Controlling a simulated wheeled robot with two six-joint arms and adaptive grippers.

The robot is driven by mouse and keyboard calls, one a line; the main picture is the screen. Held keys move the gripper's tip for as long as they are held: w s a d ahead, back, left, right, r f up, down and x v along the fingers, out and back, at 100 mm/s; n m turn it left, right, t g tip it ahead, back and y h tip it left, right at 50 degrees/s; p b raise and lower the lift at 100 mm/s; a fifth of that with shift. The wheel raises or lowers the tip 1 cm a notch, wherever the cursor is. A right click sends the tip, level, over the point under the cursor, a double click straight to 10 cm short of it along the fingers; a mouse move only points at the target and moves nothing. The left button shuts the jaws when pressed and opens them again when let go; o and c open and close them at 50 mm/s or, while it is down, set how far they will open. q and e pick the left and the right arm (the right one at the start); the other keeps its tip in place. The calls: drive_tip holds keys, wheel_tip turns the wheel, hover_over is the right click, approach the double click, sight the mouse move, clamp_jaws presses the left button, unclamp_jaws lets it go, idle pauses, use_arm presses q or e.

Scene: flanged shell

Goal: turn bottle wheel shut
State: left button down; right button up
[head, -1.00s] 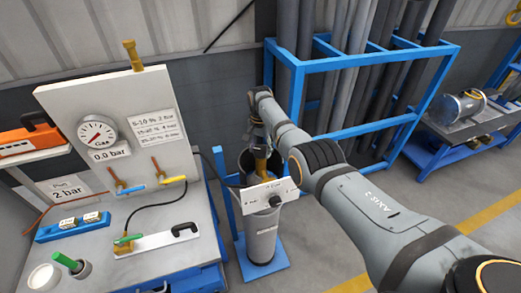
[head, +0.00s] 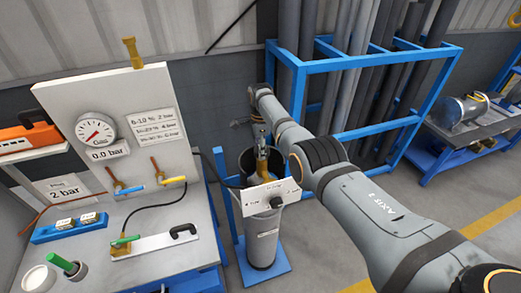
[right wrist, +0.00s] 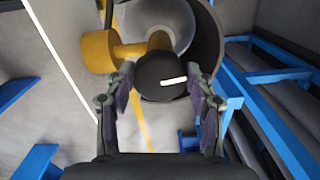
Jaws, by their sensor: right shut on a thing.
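The gas bottle (head: 262,240) is a grey cylinder standing upright on a blue base, with a dark collar around its top. Its brass valve (right wrist: 100,50) shows in the right wrist view. The bottle wheel (right wrist: 152,82) is a dark round knob with a white mark that slants slightly, right of its middle. My right gripper (right wrist: 162,84) is shut on the wheel, one finger on each side. In the head view my right gripper (head: 260,138) is small above the bottle, and it hides the wheel. My left gripper is not in view.
A white sign plate (head: 271,196) hangs at the bottle's front. The bench panel at left carries a gauge (head: 95,129) with a 0.0 bar label. A blue rack (head: 345,60) with grey pipes stands close behind my right arm.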

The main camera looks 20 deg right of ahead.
drive_tip(key=shift+w+r+m, duration=0.1)
drive_tip(key=shift+m, duration=0.5)
drive_tip(key=o, duration=1.1)
drive_tip(key=shift+c, duration=0.2)
drive_tip(key=shift+o, duration=0.5)
wheel_tip(320, 180, up, 12)
